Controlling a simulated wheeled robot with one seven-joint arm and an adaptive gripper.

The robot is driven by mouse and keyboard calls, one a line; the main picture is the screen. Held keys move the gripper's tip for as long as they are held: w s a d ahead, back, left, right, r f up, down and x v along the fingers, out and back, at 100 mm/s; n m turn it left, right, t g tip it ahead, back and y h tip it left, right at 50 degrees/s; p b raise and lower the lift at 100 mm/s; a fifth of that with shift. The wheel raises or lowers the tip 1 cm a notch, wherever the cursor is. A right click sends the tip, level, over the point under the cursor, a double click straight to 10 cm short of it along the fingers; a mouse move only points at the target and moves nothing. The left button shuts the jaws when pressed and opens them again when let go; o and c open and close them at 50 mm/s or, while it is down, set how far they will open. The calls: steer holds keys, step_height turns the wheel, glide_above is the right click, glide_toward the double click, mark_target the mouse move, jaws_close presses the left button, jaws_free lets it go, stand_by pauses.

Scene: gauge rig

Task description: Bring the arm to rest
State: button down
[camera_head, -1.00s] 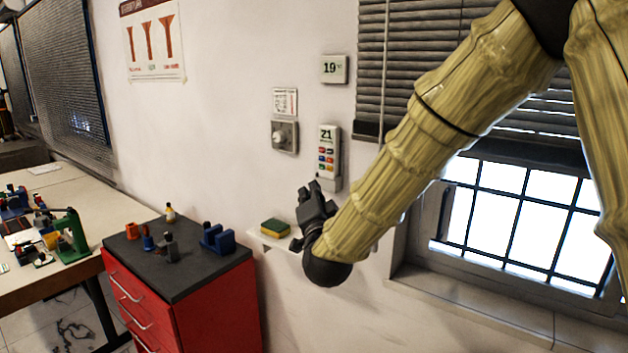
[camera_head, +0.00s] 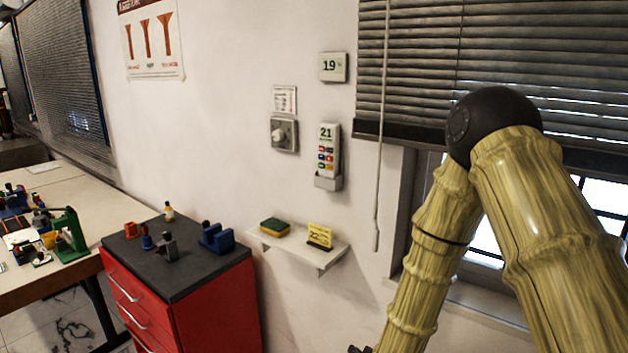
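My arm, with tan bamboo-like links and a black elbow joint, fills the right side of the view in front of the window. Its forearm points down and runs out of the bottom edge. Only a small dark bit shows at the bottom edge beside the forearm, perhaps part of my gripper. The fingers are out of sight, so their opening does not show.
A wall shelf (camera_head: 325,254) holds a sponge (camera_head: 275,227) and a yellow card marked 22 (camera_head: 320,235). Above are a remote-like unit reading 21 (camera_head: 328,150), a dial (camera_head: 284,134) and a display reading 19 (camera_head: 333,67). A red drawer cabinet (camera_head: 215,305) stands left.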

steer(key=s+d+f+n+g+h, duration=0.1)
steer(key=s+d+f+g, duration=0.25)
steer(key=s+f, duration=0.5)
steer(key=s+d+f+n+g, duration=0.15)
steer(key=s+d+f, duration=0.25)
steer(key=s+f, duration=0.45)
steer(key=s+d+f+n+g, duration=0.1)
steer(key=s+d+f+g, duration=0.1)
steer(key=s, duration=0.8)
steer(key=s+d+f+n+g, duration=0.1)
steer(key=s+d+f+g, duration=0.2)
steer(key=s, duration=0.7)
steer(key=shift+s+d+g+h, duration=0.3)
steer(key=shift+h, duration=0.1)
